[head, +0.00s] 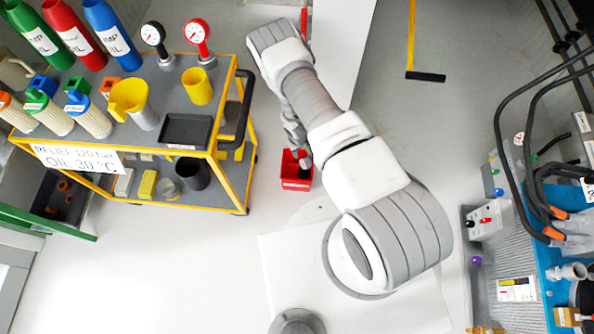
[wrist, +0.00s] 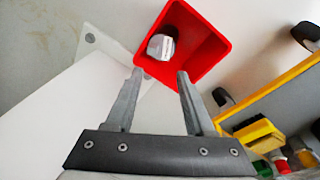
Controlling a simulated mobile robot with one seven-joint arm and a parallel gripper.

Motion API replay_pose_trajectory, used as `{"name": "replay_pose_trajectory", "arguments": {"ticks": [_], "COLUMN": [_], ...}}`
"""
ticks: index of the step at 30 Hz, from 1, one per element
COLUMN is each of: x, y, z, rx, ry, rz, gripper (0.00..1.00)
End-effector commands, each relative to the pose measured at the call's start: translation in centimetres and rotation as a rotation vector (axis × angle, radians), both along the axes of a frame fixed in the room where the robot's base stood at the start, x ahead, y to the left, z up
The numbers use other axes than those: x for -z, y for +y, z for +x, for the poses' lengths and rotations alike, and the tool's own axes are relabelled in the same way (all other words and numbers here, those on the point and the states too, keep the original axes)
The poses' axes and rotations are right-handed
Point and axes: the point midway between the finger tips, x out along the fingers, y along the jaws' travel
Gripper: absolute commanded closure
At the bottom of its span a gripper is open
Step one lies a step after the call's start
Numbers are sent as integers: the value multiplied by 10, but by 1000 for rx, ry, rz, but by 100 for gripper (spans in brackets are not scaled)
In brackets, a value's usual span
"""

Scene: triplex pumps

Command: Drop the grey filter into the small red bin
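The small red bin (head: 290,182) stands on the floor to the right of the yellow cart in the head view. It also shows at the top of the wrist view (wrist: 205,50), with its open mouth facing the camera. A grey cylindrical piece, which looks like the grey filter (wrist: 162,46), is inside the bin's outline, tilted, beyond my fingertips. I cannot tell whether it rests on the bottom. My gripper (wrist: 160,78) is open, its two fingers apart with nothing between them, close to the bin's near rim. In the head view my arm largely hides the gripper.
A yellow-framed cart (head: 243,190) with bottles, filters, gauges and a yellow jug stands left of the bin. A white panel (head: 340,40) is behind my arm. Pump equipment with black hoses (head: 505,130) is at the right. The floor left of my base is clear.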

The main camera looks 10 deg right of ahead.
Motion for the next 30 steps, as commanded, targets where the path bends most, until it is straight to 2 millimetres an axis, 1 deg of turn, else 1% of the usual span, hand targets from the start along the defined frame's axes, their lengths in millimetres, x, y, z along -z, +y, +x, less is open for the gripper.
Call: {"name": "replay_pose_trajectory", "arguments": {"ticks": [8,11,13,17,21,27,30], "x": [0,-6,-15,-42,-77,-124,-143], "y": [0,1,2,5,9,14,17], "z": [0,0,0,-4,-8,-14,-17], "rx": [0,0,0,0,0,1,0], "ry": [0,0,-2,-2,-1,-1,-1], "rz": [0,0,0,0,0,0,0], "gripper": [43,43,43,43,43,43,43]}}
